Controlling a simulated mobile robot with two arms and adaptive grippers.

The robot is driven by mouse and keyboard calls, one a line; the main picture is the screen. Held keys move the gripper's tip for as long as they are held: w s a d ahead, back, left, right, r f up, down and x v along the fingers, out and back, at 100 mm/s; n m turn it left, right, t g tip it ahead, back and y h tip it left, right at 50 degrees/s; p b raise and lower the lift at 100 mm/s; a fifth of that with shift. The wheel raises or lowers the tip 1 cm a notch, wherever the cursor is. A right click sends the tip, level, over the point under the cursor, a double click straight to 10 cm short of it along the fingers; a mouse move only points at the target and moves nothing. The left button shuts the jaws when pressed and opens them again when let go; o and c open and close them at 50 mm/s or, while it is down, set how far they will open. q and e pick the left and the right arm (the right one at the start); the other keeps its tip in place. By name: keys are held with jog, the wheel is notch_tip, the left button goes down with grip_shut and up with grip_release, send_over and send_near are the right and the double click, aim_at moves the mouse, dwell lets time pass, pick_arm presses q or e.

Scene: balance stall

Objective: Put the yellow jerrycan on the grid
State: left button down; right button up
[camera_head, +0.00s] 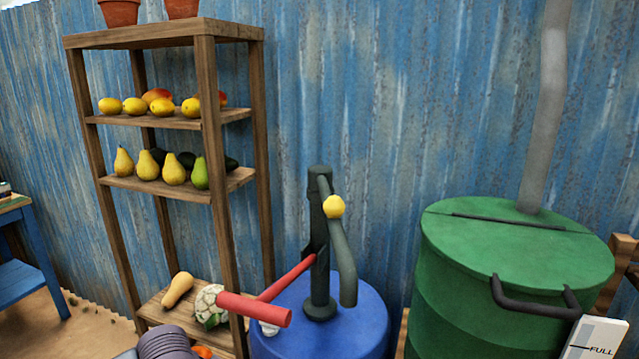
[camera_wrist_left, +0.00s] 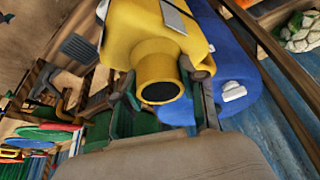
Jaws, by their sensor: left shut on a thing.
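The yellow jerrycan (camera_wrist_left: 130,32) fills the upper middle of the left wrist view, its round spout with a dark opening facing the camera. My left gripper (camera_wrist_left: 166,103) is shut on it, with a finger on each side of the spout end. The jerrycan does not show in the head view. A grey slatted piece (camera_wrist_left: 80,47) shows at the left of the wrist view; I cannot tell whether it is the grid. My right gripper is in neither view.
A blue barrel (camera_head: 355,338) with a hand pump (camera_head: 318,240) and red handle stands in the middle. A green drum (camera_head: 500,255) with a pipe is at the right. A wooden shelf (camera_head: 204,130) with fruit stands left. A white "FULL" sign (camera_head: 597,338) is at lower right.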

pick_arm(q)
jog(key=s+r+n+b, duration=0.1)
jog(key=n, duration=0.1)
jog(key=s+a+n+y+b, duration=0.1)
jog(key=n, duration=0.1)
jog(key=s+a+r+n+t+y+b, duration=0.1)
jog(key=n, duration=0.1)
jog(key=shift+a+r+b, duration=0.25)
jog(key=shift+r+b, duration=0.05)
jog(key=shift+b, duration=0.1)
jog(key=shift+s+a+r+n+y, duration=0.3)
jog(key=shift+r+n+y, duration=0.1)
jog(key=shift+n, duration=0.3)
jog(key=shift+r, duration=0.1)
